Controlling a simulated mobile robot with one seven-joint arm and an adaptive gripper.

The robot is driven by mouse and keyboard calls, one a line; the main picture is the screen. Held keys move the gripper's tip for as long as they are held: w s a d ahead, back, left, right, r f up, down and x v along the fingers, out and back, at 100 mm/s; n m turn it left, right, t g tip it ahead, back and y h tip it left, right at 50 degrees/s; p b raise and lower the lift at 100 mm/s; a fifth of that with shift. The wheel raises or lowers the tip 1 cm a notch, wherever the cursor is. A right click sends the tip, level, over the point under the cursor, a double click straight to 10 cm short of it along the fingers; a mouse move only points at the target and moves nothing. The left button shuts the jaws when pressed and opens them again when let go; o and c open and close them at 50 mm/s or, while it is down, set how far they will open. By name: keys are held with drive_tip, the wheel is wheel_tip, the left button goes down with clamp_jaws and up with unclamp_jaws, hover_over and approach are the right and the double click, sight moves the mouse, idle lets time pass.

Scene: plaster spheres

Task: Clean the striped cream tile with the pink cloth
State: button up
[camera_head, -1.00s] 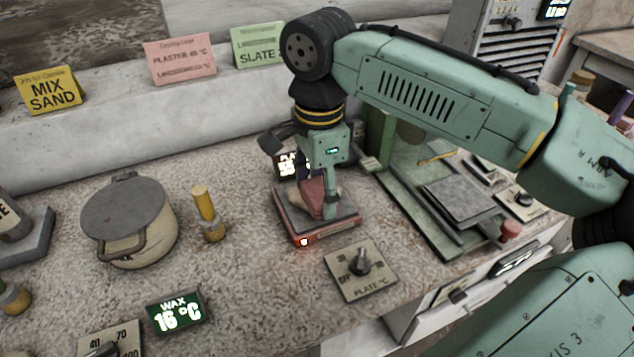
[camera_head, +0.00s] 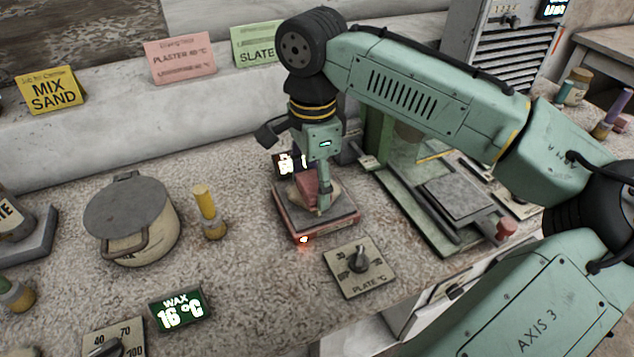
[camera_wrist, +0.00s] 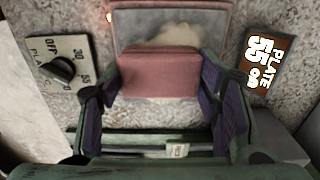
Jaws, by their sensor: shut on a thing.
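My gripper (camera_head: 312,194) is shut on the pink cloth (camera_head: 305,186), a folded pad. In the wrist view the cloth (camera_wrist: 158,73) spans the space between both fingers. They are low over a square hot plate (camera_head: 290,218) with reddish sides and a lit orange lamp at its front corner. A cream piece (camera_wrist: 182,36), which looks like the tile, lies on the plate and shows past the cloth. Its stripes cannot be made out, and the cloth and fingers hide part of it. Whether the cloth touches it is unclear.
A dial panel (camera_head: 357,268) is just in front of the plate, and a dark plate display (camera_wrist: 265,62) is behind it. A lidded pot (camera_head: 130,220) and a yellow-handled tool (camera_head: 208,215) stand left. A green press-like stand (camera_head: 415,215) is close on the right.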

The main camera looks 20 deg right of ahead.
drive_tip(key=shift+w, duration=0.5)
drive_tip(key=shift+s+r+p, duration=0.1)
drive_tip(key=shift+s+p, duration=0.4)
drive_tip(key=shift+s, duration=1.6)
drive_tip(key=shift+w, duration=0.15)
drive_tip(key=shift+w+p, duration=0.3)
drive_tip(key=shift+w, duration=1.7)
drive_tip(key=shift+s+p, duration=0.1)
drive_tip(key=shift+p, duration=0.2)
